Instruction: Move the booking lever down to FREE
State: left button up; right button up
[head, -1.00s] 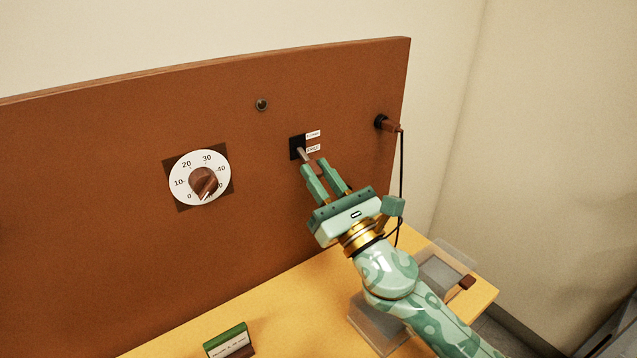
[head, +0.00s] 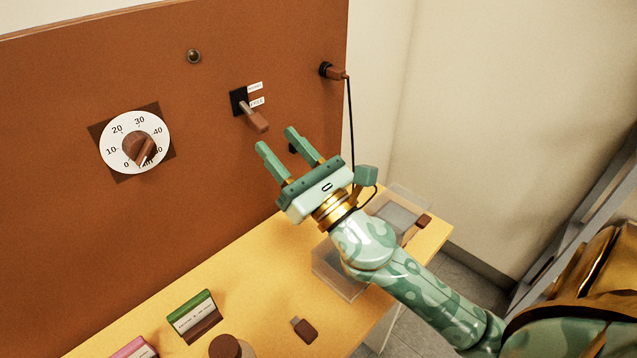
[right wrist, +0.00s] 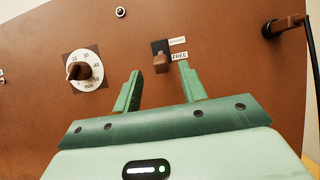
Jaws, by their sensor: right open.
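The booking lever (head: 256,119) has a brown grip on a metal stem and sticks out from a black plate (head: 238,100) on the brown panel. It tilts downward in the head view. In the right wrist view, its grip (right wrist: 161,64) is level with the lower label, FREE (right wrist: 180,56). The upper label (head: 255,87) is too blurred to read. My right gripper (head: 277,139) is open and empty, with its fingertips just short of the lever's grip and apart from it. In the right wrist view, the grip shows between the fingertips (right wrist: 159,69). My left gripper is out of view.
A dial (head: 136,143) is left of the lever, and a plug (head: 335,73) with a hanging black cable is to its right. A clear tray (head: 340,270), a green-topped card holder (head: 193,315) and a brown-capped stick (head: 305,328) are on the yellow table.

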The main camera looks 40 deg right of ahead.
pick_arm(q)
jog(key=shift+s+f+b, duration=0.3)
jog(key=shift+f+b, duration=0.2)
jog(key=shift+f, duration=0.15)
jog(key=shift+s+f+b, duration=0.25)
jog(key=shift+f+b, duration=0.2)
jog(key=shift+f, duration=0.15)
pick_arm(e)
jog(key=v, duration=1.2)
jog(key=shift+w, duration=0.1)
